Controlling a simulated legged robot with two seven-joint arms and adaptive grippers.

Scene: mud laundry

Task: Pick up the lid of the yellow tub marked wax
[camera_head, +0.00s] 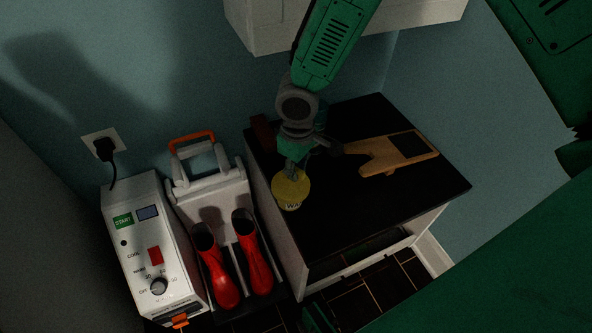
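The yellow tub (292,205) stands upright at the left front part of the black counter top, with part of its "wax" label showing. Its round yellow lid (291,188) appears seated on top. My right gripper (291,171) points down at the far side of the lid, with its fingertips at or just above it. The fingers are small and dark here, so I cannot tell if they touch the lid or how far they are open. My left gripper is not in view.
A wooden boot jack (380,156) with a dark pad lies right of the tub. A dark red block (263,132) sits at the counter's back left. Red boots (219,276) stand on a rack left of the counter, beside a white control box (150,245).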

